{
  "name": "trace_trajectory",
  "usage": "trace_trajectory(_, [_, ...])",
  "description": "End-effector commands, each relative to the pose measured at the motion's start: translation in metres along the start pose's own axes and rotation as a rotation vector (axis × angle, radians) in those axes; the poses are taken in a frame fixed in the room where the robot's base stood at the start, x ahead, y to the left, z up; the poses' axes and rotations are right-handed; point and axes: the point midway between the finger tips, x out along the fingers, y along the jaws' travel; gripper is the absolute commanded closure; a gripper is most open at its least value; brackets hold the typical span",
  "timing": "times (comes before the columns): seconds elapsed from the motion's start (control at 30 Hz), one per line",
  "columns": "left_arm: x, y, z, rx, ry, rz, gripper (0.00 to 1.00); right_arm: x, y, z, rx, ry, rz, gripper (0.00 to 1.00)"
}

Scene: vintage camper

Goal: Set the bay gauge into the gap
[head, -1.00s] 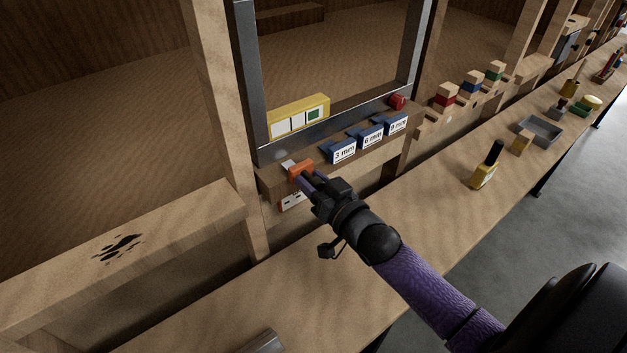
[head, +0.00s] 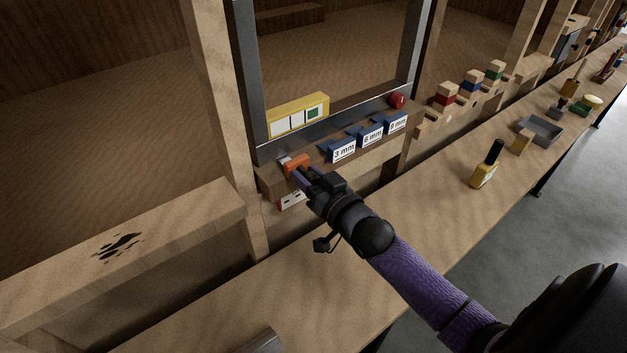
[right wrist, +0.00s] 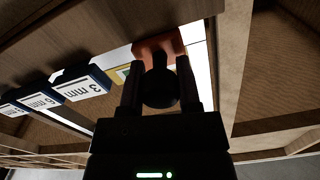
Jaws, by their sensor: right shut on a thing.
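The bay gauge (head: 296,166) has an orange body with a pale metal tip on its far side. My right gripper (head: 303,175) is shut on it and holds it at the left end of the wooden sill, by the foot of the grey metal frame (head: 250,85). In the right wrist view the gauge's orange body (right wrist: 158,46) shows beyond the fingertips (right wrist: 160,72), close to a bright strip. I cannot tell whether the tip is inside the gap between frame and wood. My left gripper is not in view.
Blue blocks labelled 3 mm (head: 342,151) and 6 mm (head: 371,136), and another blue block (head: 396,122), sit on the sill. A yellow level-like bar (head: 298,115) and a red knob (head: 397,101) are behind. A white labelled plate (head: 291,200) is below.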

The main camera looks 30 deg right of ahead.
Motion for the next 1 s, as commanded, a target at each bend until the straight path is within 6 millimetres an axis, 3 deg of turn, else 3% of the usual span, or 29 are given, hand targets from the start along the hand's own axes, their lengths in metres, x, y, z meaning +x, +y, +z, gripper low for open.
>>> trace_trajectory(0.2, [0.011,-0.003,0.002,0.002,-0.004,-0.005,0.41,0.029,0.000,0.001,0.000,0.002,0.000,1.00])
trace_trajectory(0.47, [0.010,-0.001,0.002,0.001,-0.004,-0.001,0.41,0.031,0.000,-0.001,-0.001,0.001,0.001,1.00])
trace_trajectory(0.5, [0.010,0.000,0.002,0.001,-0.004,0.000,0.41,0.031,0.000,-0.001,-0.001,0.002,0.001,0.55])
trace_trajectory(0.67, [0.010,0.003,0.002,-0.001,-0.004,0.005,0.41,0.030,0.000,-0.001,-0.001,0.002,0.001,0.22])
trace_trajectory(1.0, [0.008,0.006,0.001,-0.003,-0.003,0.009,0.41,0.026,0.000,-0.001,0.000,0.001,0.001,0.22])
